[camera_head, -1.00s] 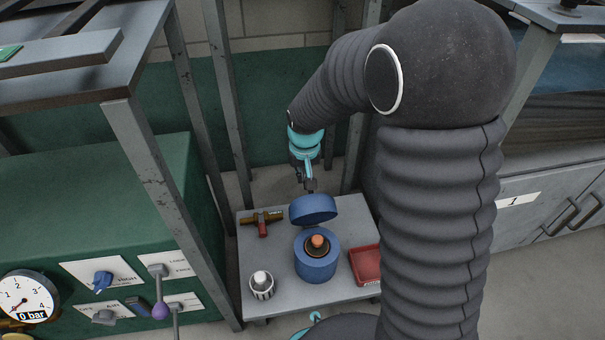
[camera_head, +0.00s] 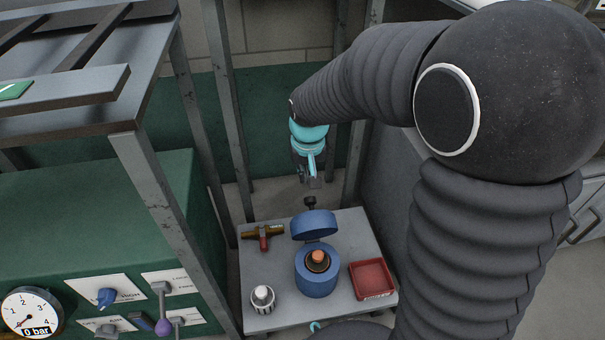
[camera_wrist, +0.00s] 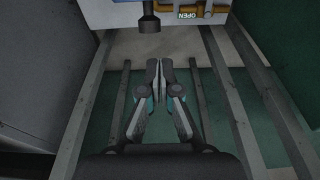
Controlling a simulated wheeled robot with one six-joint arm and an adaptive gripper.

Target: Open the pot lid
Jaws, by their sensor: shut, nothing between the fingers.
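The blue pot (camera_head: 317,285) stands on a small grey table, with an orange-topped item (camera_head: 318,257) inside its mouth. Its blue lid (camera_head: 314,229) is swung up and tilted back at the pot's rear side, and the mouth is uncovered. A dark knob (camera_head: 310,202) sticks out behind the lid and also shows in the wrist view (camera_wrist: 150,22). My gripper (camera_head: 313,184) is beyond the lid, a little apart from the knob. In the wrist view my gripper (camera_wrist: 159,66) has its fingertips together with nothing between them.
On the grey table (camera_head: 263,212) are a brass valve with a red handle (camera_head: 263,236), a white-and-dark ribbed item (camera_head: 262,299) and a red tray (camera_head: 371,279). Metal posts (camera_head: 229,110) stand near my arm. A green control panel (camera_head: 100,230) is at left.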

